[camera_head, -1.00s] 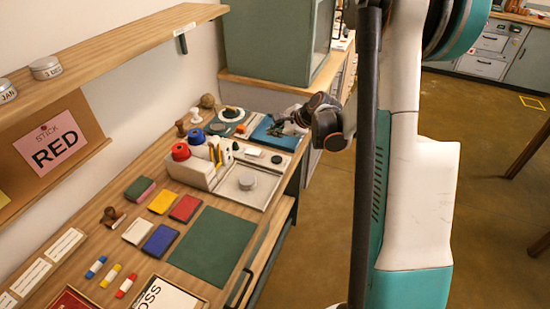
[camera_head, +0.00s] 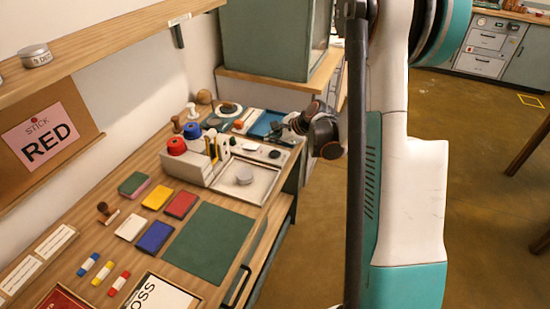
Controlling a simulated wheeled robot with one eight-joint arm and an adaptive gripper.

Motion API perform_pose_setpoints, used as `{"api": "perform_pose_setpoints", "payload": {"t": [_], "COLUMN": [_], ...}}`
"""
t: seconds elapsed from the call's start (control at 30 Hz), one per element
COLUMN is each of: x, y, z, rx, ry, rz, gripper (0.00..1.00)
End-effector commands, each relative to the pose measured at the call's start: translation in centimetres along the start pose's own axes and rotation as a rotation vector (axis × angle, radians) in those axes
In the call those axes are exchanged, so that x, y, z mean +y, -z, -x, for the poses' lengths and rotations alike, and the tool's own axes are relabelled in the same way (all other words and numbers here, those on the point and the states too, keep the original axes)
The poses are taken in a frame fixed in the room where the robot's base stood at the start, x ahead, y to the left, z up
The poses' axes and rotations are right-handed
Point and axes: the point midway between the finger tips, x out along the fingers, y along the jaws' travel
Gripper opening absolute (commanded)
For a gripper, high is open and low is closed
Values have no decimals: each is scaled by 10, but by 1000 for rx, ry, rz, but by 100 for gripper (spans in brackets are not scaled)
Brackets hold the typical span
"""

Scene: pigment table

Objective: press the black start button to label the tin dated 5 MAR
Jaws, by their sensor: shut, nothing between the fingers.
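My gripper (camera_head: 279,128) is at the far right end of the table, shut and empty, beside the blue tray and behind the black button. Its fingertips are small and dark here, and I cannot tell their height. A small round black button (camera_head: 275,154) shows on the pale station (camera_head: 264,190), right of a white oval piece (camera_head: 250,146). The gripper looks apart from the button.
A pale holder (camera_head: 177,166) with red and blue caps stands left of the recess. A blue tray (camera_head: 265,124) lies behind. A green mat (camera_head: 208,240), colored pads and several small sticks lie nearer. A tin marked 3 DEC (camera_head: 36,55) stands on the shelf (camera_head: 110,38).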

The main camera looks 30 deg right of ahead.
Motion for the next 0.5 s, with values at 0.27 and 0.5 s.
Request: {"api": "perform_pose_setpoints", "payload": {"t": [0.27,0.5], "x": [15,16], "y": [15,16], "z": [-21,-21], "rx": [0,0], "ry": [0,0], "rz": [0,0], "gripper": [0,0]}}
